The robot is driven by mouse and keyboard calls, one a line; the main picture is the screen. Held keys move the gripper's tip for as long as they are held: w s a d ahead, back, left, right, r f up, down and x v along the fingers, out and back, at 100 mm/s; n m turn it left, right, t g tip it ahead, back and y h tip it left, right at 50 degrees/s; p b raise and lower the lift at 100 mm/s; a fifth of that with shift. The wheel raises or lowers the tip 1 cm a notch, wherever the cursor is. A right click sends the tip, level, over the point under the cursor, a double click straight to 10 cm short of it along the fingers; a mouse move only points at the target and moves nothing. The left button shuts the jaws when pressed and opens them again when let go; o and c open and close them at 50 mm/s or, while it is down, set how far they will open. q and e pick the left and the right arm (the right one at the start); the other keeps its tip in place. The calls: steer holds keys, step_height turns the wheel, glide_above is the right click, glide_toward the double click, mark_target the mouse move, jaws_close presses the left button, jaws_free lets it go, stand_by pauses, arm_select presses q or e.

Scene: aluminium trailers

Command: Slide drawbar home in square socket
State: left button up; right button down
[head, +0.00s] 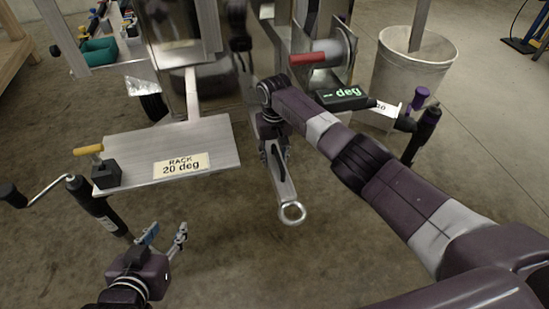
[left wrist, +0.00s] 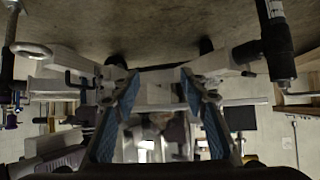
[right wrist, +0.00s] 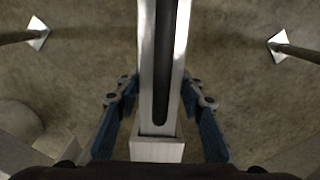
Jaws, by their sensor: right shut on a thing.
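The drawbar (head: 283,187) is a silver bar with a ring eye at its near end, pointing toward me in the head view. My right gripper (head: 273,150) is shut on it behind the ring. In the right wrist view the bar (right wrist: 148,60) has a long dark slot and runs between the fingers (right wrist: 160,105). It meets a wider square metal piece (right wrist: 158,150), which looks like the socket; how deep the bar sits I cannot tell. My left gripper (head: 166,240) is open and empty, low at the left; its spread fingers show in the left wrist view (left wrist: 160,88).
A plate labelled "RACK 20 deg" (head: 222,140) lies left of the drawbar. A crank jack (head: 95,208) stands near my left gripper. A winch with a red handle (head: 308,58), a green "deg" display (head: 343,99) and a bucket (head: 412,75) are behind. Floor around the ring is clear.

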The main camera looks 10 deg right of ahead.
arm_select(q)
steer(key=shift+w+d+r+t+h+b, duration=0.15)
steer(key=shift+w+d+r+t+b, duration=0.15)
steer(key=shift+w+r+t, duration=0.5)
steer(key=shift+w+d+r+t+h+b, duration=0.2)
steer(key=shift+w+d+r+t, duration=0.3)
steer(key=shift+r, duration=0.55)
arm_select(e)
steer(key=shift+w+r, duration=0.2)
steer(key=shift+w, duration=0.2)
arm_select(q)
steer(key=shift+t+h, duration=0.35)
steer(key=shift+t, duration=0.55)
steer(key=shift+w+d+r+b, duration=0.1)
steer(key=shift+w+r+b, duration=0.15)
steer(key=shift+r, duration=0.4)
steer(key=shift+w+d+r+b, duration=0.15)
steer(key=shift+w+r, duration=0.2)
steer(key=shift+r, duration=0.3)
steer(key=shift+w+d+r+b, duration=0.15)
steer(key=shift+w+r, duration=0.15)
steer(key=shift+r, duration=0.35)
arm_select(e)
steer(key=shift+w, duration=0.25)
